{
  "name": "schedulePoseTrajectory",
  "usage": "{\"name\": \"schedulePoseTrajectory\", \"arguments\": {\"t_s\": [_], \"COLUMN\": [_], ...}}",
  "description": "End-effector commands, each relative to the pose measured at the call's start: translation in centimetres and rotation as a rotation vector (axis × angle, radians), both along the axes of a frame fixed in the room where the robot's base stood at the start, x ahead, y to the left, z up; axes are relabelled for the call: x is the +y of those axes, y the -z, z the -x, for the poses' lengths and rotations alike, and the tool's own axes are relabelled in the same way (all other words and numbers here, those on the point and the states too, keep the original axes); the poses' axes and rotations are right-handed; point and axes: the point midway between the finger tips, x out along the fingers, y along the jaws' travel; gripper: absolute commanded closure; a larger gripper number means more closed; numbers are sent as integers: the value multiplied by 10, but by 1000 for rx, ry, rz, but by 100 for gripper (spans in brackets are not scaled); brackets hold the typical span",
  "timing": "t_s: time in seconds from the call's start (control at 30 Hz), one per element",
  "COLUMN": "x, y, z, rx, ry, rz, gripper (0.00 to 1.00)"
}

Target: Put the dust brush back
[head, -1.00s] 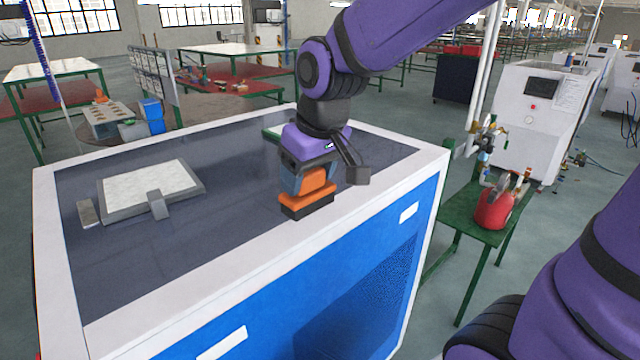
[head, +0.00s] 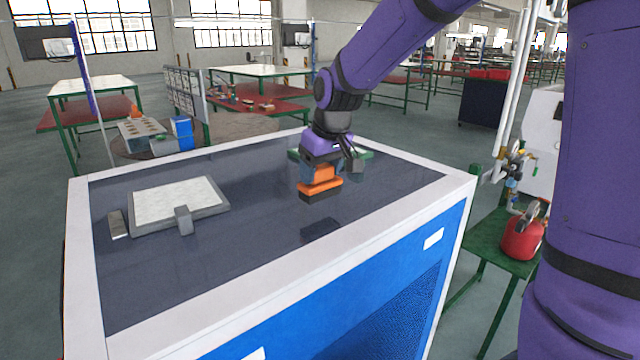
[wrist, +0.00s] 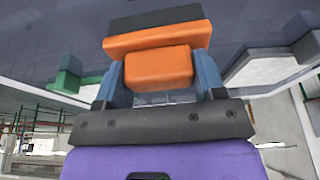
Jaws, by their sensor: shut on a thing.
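The dust brush (head: 320,188) has an orange body and a dark bristle strip. My gripper (head: 321,170) is shut on it, pointing down over the dark top of the white-and-blue cabinet (head: 260,245). A dark patch, a reflection or shadow, lies apart below it, so the brush looks raised. In the wrist view, the blue-grey fingers of my gripper (wrist: 158,75) press both sides of the brush's orange block (wrist: 158,69). The dark strip (wrist: 155,17) is at its far side.
A grey-framed white panel (head: 170,203) and a small grey block (head: 118,224) lie at left. The middle of the top is clear. A red can (head: 522,238) stands on a green table at right.

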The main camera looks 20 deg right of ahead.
Motion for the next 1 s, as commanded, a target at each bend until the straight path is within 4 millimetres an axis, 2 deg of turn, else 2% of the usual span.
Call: {"name": "schedulePoseTrajectory", "arguments": {"t_s": [0.03,0.3,0.7,0.73,0.8,0.83,1.0], "x": [-1,-1,-1,-1,-1,-1,-1], "y": [1,35,39,39,39,39,39], "z": [-5,-4,-4,-4,-4,-4,-4], "rx": [2,2,0,0,0,0,0], "ry": [1,0,0,0,0,0,0], "rz": [0,0,0,0,0,0,0], "gripper": [62,62,62,30,14,11,11]}}
